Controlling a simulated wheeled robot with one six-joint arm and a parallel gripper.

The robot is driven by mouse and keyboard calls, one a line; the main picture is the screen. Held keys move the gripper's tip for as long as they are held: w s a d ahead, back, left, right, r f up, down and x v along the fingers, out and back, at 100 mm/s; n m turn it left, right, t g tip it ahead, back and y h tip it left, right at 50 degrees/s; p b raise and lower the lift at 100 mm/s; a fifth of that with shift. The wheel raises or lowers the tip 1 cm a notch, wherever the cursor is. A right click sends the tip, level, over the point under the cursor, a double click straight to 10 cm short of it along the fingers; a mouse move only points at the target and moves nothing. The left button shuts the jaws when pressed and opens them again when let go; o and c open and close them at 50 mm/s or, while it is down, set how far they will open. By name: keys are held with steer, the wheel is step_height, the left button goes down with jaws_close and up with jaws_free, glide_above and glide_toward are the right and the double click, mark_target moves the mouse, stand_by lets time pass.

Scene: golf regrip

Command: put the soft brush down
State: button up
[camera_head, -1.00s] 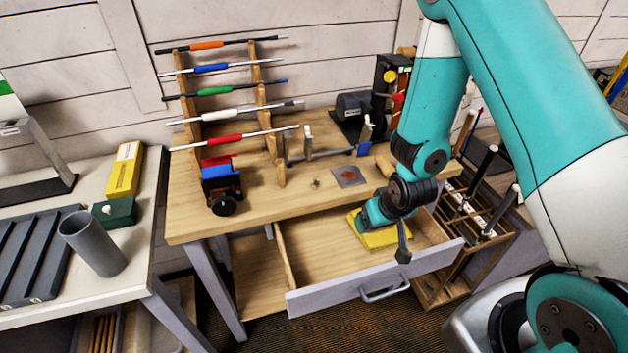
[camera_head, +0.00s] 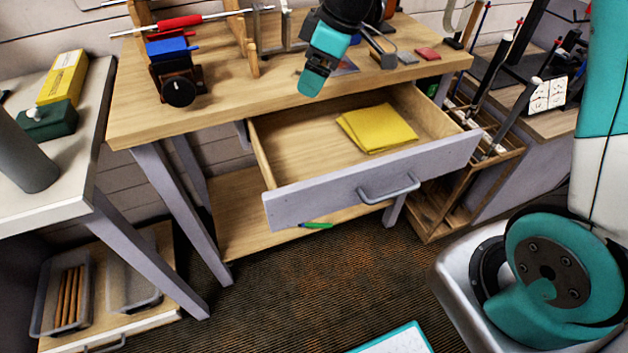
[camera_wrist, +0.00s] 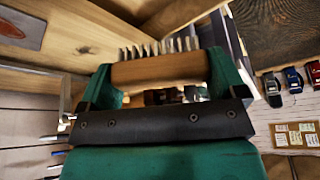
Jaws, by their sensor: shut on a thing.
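My gripper (camera_head: 311,82) hangs above the front edge of the workbench, just up and left of the open drawer. In the wrist view my gripper (camera_wrist: 165,75) is shut on the soft brush, with its tan wooden body (camera_wrist: 158,70) between the green fingers. Its pale bristle tufts (camera_wrist: 160,47) point away from the wrist. The brush cannot be made out in the head view, where the gripper hides it.
The drawer (camera_head: 330,199) is pulled out and holds a folded yellow cloth (camera_head: 376,128); its left part is bare. The workbench (camera_head: 215,105) carries a black clamp (camera_head: 178,88) and a club rack. A green pen (camera_head: 316,225) lies on the lower shelf.

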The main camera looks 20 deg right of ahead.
mark_target(308, 162)
steer(key=shift+s+a+r+n+g+b, duration=0.2)
steer(key=shift+s+r+n+g+b, duration=0.1)
steer(key=shift+n+b, duration=0.45)
steer(key=shift+s, duration=0.1)
steer(key=shift+n, duration=0.25)
step_height(308, 162, down, 20)
steer(key=shift+r+b, duration=0.25)
steer(key=shift+b, duration=0.35)
steer(key=shift+f, duration=0.15)
steer(key=o, duration=0.7)
